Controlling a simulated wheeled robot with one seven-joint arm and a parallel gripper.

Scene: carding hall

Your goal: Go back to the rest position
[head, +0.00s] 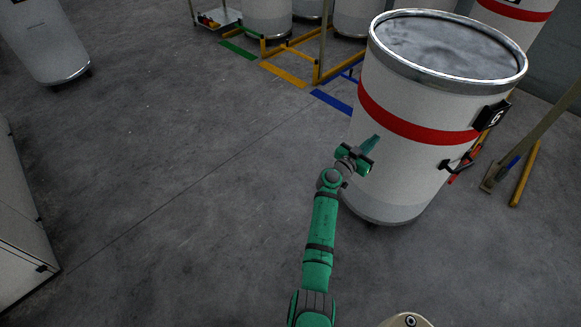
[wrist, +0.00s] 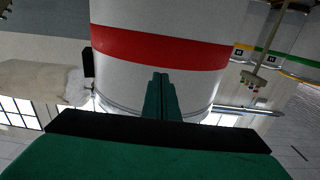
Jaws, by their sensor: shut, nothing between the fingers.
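My gripper (head: 371,144) is at the end of my green arm, shut and empty. In the head view it is in front of the left side of a large white can (head: 400,172) with a red band and a metal rim. In the wrist view its closed green fingers (wrist: 161,97) point toward the same can (wrist: 160,55), which fills the middle of that picture. I cannot tell how wide the gap between fingertips and can is. The can has a black number plate (head: 491,114) and a dark handle (head: 458,163) on its right side.
Open grey floor (head: 180,170) lies to the left of my arm. A pale cabinet (head: 22,225) stands at the left edge, and another white can (head: 45,40) at the upper left. Yellow rails (head: 320,68) and more cans are behind. A broom (head: 535,140) is at the right.

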